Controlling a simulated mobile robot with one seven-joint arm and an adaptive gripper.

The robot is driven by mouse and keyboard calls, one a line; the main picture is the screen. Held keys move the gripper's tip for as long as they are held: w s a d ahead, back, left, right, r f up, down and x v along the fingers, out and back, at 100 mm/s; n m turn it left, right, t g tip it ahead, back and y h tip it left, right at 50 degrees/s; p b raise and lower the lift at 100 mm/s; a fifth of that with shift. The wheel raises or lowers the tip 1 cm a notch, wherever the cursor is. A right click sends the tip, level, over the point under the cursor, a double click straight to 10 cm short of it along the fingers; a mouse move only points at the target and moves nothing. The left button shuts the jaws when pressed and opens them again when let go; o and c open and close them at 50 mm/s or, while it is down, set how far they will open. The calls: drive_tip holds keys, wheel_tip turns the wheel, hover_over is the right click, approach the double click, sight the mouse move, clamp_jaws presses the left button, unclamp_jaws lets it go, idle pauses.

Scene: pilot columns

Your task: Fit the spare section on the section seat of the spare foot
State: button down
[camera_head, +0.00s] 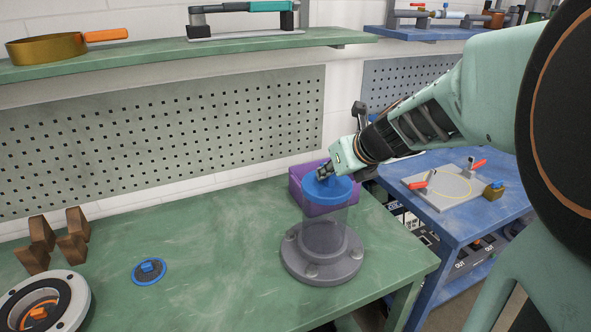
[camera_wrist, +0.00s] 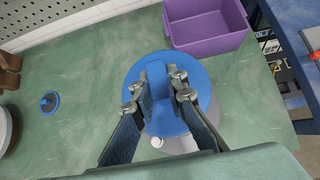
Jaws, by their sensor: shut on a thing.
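The spare section, a clear tube with a round blue top (camera_head: 335,190), is upright above the grey spare foot (camera_head: 322,268). Its blue top also shows in the wrist view (camera_wrist: 136,76). My gripper (camera_head: 325,173) is shut on the upright blue grip on that top; the wrist view shows a finger on each side (camera_wrist: 158,92). The foot is a round flanged base with bolts and a raised collar. The clear tube's lower end appears at or just above the collar; I cannot tell whether it touches. In the wrist view the blue top hides most of the foot.
A purple bin (camera_head: 305,190) stands close behind the section. A small blue-rimmed disc (camera_head: 149,271), brown blocks (camera_head: 72,240) and a white ring-shaped fixture (camera_head: 70,300) are at left on the green bench (camera_head: 215,240). Bench between is clear. A blue table (camera_head: 470,215) stands at right.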

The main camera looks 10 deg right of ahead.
drive_tip(key=shift+w+r, duration=0.1)
drive_tip(key=shift+r, duration=0.1)
drive_tip(key=shift+r+p, duration=2.75)
drive_tip(key=shift+p, duration=0.2)
